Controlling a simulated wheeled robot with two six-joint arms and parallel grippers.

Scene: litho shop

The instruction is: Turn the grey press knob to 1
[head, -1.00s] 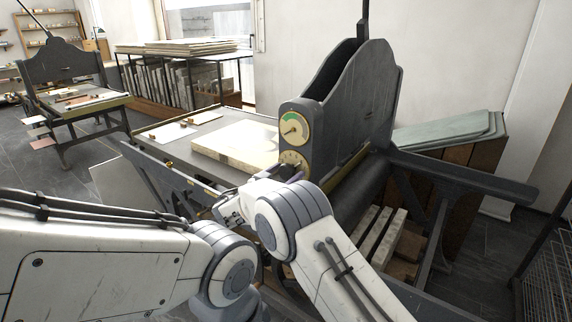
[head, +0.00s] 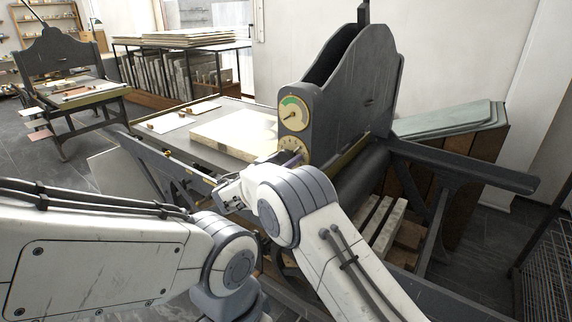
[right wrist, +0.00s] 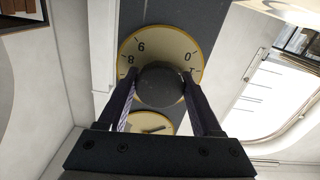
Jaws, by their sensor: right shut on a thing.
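The grey press knob (right wrist: 161,85) is round and dark. It sits in the middle of a yellow dial (right wrist: 133,49) with black numerals, part of which is covered by the knob and fingers. A 0 and a 1 show at the dial's right side in the right wrist view; I cannot see a pointer on the knob. My right gripper (right wrist: 162,92) has one finger on each side of the knob and is shut on it. In the head view the right gripper (head: 291,161) covers the knob in front of the lower dial (head: 297,147). My left gripper is out of view.
A gauge (head: 293,113) with a green band is above the dial on the dark press frame (head: 357,95). A pale stone slab (head: 232,133) lies on the press bed to the left. A second press (head: 58,60) stands at the back left.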

